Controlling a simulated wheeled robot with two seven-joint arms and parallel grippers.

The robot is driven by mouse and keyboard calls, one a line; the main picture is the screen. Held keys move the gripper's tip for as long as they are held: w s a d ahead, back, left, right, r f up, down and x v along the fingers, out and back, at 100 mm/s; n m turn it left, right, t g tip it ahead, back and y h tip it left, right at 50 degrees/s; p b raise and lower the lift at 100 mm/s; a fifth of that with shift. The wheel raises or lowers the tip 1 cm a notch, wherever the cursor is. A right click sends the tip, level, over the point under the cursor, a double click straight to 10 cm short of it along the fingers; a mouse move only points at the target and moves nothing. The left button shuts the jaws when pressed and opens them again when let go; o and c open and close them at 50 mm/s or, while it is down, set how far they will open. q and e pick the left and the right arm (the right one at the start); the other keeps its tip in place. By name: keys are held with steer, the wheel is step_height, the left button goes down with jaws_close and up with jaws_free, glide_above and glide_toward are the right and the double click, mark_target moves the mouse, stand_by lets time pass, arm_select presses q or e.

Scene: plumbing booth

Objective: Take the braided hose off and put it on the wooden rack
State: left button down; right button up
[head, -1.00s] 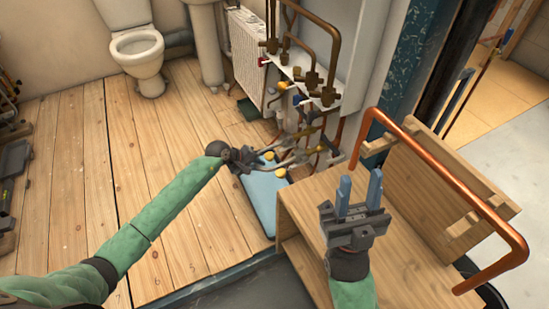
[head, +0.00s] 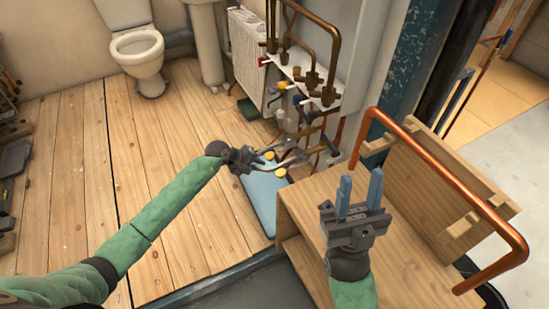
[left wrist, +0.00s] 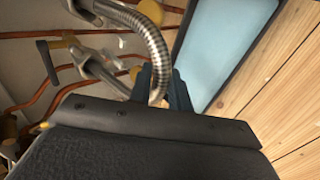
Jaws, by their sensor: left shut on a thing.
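The braided hose (left wrist: 155,45) shows in the left wrist view as a ribbed silver tube, curving down from the top between my fingertips. My left gripper (left wrist: 160,88) is shut on it; its dark fingers stand on either side. In the head view my left gripper (head: 250,160) is low in front of the pipework, and the hose is too small there to trace clearly. I cannot tell whether its far end is attached. The wooden rack (head: 425,185) stands at the right. My right gripper (head: 359,192) is open and empty, its blue fingers pointing up before the rack.
A bent copper pipe (head: 440,170) lies across the rack's notched supports. Several pipes and valves (head: 308,90) crowd the wall unit by the radiator (head: 247,58). A pale blue mat (head: 262,195) lies below my left gripper. The plank floor (head: 75,170) at left is clear.

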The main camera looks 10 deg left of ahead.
arm_select(q)
steer(key=shift+f, duration=0.1)
stand_by(0.4)
steer(key=shift+a+b, duration=0.1)
steer(key=shift+b, duration=0.25)
steer(key=s+a+b, duration=0.2)
steer(key=s+a, duration=0.5)
steer(key=a, duration=0.3)
steer(key=shift+s+a, duration=0.15)
steer(key=shift+a, duration=0.15)
stand_by(1.3)
